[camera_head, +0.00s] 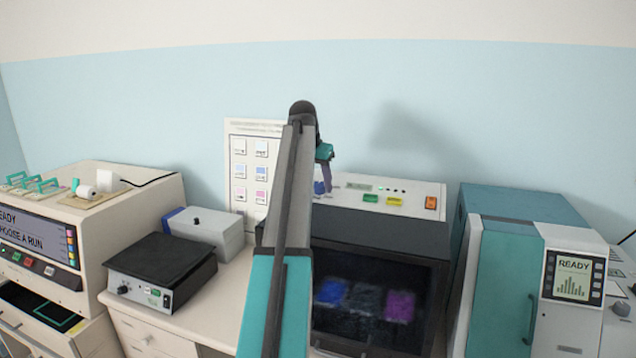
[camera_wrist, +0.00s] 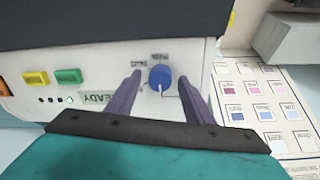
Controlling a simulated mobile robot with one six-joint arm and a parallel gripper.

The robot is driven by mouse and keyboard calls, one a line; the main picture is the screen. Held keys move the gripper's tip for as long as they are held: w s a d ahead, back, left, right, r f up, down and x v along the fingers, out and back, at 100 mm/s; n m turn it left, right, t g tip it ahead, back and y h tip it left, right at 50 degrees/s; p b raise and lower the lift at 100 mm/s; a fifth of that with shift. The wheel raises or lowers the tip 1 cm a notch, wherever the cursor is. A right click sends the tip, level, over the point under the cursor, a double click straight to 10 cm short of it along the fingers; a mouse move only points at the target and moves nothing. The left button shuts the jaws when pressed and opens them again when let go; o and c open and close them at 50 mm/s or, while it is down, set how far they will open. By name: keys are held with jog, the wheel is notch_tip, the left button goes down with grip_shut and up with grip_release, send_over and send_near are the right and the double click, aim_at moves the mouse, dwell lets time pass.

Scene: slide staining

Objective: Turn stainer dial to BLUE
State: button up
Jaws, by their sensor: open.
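The stainer (camera_head: 410,235) is a white and black machine with a dark front window and a white control strip on top. Its blue round dial (camera_wrist: 160,77) shows in the wrist view, with a small pointer line and printed labels beside it that are too blurred to read. In the head view the dial (camera_head: 319,187) is partly hidden by my arm. My gripper (camera_wrist: 163,85) is open, with its two purple fingers on either side of the dial. I cannot tell whether the fingers touch it.
The strip also carries a green button (camera_wrist: 69,76), a yellow button (camera_wrist: 36,78), an orange switch (camera_head: 431,202) and a small READY display (camera_wrist: 97,97). A colour chart (camera_head: 240,170) stands on the wall side. A teal machine (camera_head: 515,270) is right; a black hotplate (camera_head: 160,268) is left.

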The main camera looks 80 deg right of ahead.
jog(key=c, duration=1)
jog(key=shift+c, duration=0.2)
jog(key=shift+m, duration=0.3)
jog(key=m+b, duration=0.3)
jog(key=m, duration=0.1)
jog(key=shift+f, duration=0.1)
jog(key=m+b, duration=0.2)
jog(key=m, duration=0.3)
jog(key=shift+s+y, duration=0.1)
jog(key=shift+y, duration=0.2)
jog(key=m+b, duration=0.2)
jog(key=m, duration=0.5)
jog(key=shift+m+b, duration=0.3)
jog(key=shift+b, duration=0.05)
jog(key=m+b, duration=0.1)
jog(key=m, duration=0.5)
jog(key=shift+a+t, duration=0.15)
jog(key=shift+t, duration=0.25)
jog(key=shift+m, duration=0.3)
